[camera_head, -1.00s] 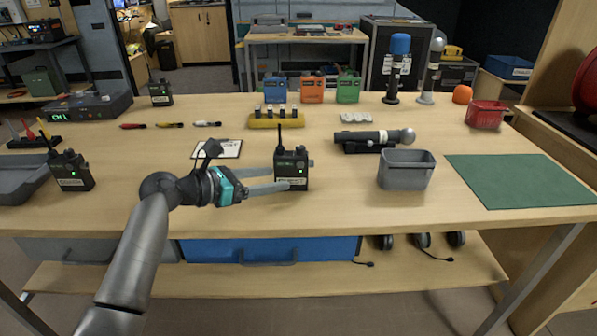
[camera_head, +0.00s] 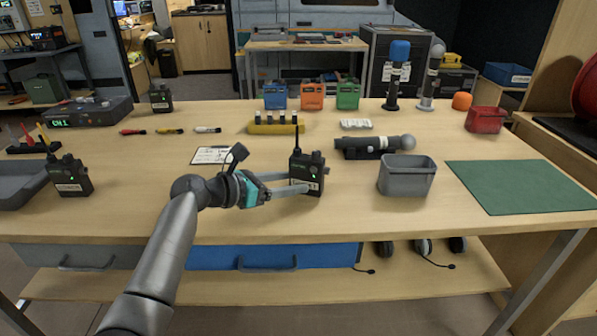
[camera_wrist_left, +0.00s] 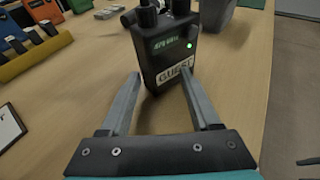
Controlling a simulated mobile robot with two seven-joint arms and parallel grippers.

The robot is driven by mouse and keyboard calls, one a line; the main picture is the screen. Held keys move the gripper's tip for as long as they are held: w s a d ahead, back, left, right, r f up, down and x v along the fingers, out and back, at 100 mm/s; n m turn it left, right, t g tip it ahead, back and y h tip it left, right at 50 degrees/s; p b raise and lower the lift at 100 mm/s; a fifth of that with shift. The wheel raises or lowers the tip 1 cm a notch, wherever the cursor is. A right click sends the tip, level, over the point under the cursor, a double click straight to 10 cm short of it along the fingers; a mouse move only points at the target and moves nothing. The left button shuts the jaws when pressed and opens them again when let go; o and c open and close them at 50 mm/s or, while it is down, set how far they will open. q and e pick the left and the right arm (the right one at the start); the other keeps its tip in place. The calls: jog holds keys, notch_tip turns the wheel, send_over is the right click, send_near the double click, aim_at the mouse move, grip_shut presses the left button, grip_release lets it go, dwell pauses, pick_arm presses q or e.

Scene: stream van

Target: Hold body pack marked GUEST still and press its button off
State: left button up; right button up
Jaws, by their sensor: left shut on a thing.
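The black body pack marked GUEST (camera_head: 308,174) stands on the table near the front middle, antenna up. In the left wrist view the pack (camera_wrist_left: 172,55) shows its white GUEST label, a small lit display and a glowing green light. My left gripper (camera_head: 304,188) comes in from the left and is shut on the pack's lower part. In the wrist view its fingers (camera_wrist_left: 162,82) lie on either side of the pack. I cannot make out the button clearly. My right gripper is not in view.
Similar packs stand at the left (camera_head: 70,176) and back left (camera_head: 161,98). A grey bin (camera_head: 406,175) stands right of the held pack, with a microphone (camera_head: 378,143) behind it. A white card (camera_head: 212,155) lies behind my left wrist. A green mat (camera_head: 520,187) covers the right side.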

pick_arm(q)
grip_shut()
dwell(1.1)
jog(key=c, duration=0.8)
grip_release()
jog(key=o, duration=1.5)
